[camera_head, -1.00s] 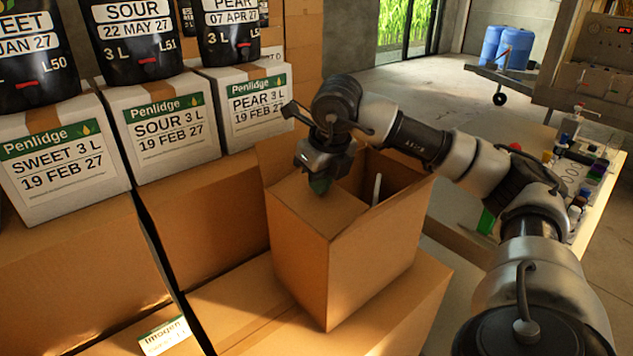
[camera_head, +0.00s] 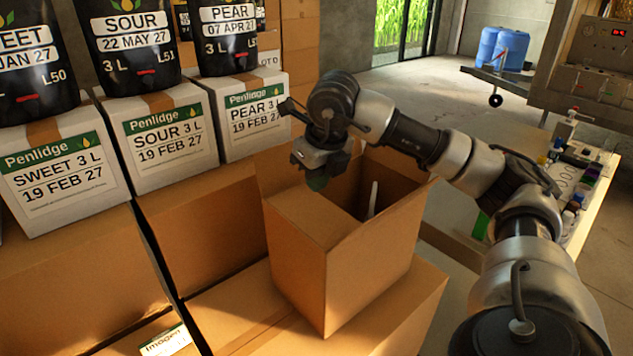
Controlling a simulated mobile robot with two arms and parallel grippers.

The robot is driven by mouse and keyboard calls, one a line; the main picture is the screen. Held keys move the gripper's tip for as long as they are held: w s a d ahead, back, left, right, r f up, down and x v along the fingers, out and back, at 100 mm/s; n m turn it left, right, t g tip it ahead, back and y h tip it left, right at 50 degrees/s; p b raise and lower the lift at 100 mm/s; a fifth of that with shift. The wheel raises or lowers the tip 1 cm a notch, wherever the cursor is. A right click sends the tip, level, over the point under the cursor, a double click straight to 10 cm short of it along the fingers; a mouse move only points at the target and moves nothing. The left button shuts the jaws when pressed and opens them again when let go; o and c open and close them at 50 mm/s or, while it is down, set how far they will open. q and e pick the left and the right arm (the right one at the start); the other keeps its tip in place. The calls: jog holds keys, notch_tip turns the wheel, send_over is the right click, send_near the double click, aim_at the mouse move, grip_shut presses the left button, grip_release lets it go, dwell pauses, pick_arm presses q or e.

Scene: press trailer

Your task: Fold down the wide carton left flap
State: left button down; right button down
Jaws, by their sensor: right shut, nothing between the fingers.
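The wide carton (camera_head: 370,268) stands open-topped on a larger brown box. Its left flap (camera_head: 312,215) lies inward across the left part of the opening, close to level; I cannot tell whether it is fully flat. The right part of the opening is uncovered, with a pale upright thing (camera_head: 373,199) inside that I cannot identify. Another flap (camera_head: 277,167) stands up at the far left side. My right gripper (camera_head: 317,183) is shut and empty, pointing down at the far edge of the left flap; I cannot tell whether it touches. My left gripper is not in view.
White Penlidge boxes (camera_head: 170,135) with black pouches (camera_head: 135,45) on top line the left. Brown boxes (camera_head: 205,228) lie below them. A bench (camera_head: 570,232) with small bottles stands at the right. Open floor lies behind the arm.

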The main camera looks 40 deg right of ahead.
jog(key=w+p+v, duration=0.2)
jog(key=p+v, duration=0.5)
jog(key=v, duration=0.3)
jog(key=shift+w+r, duration=0.15)
jog(key=shift+r, duration=0.2)
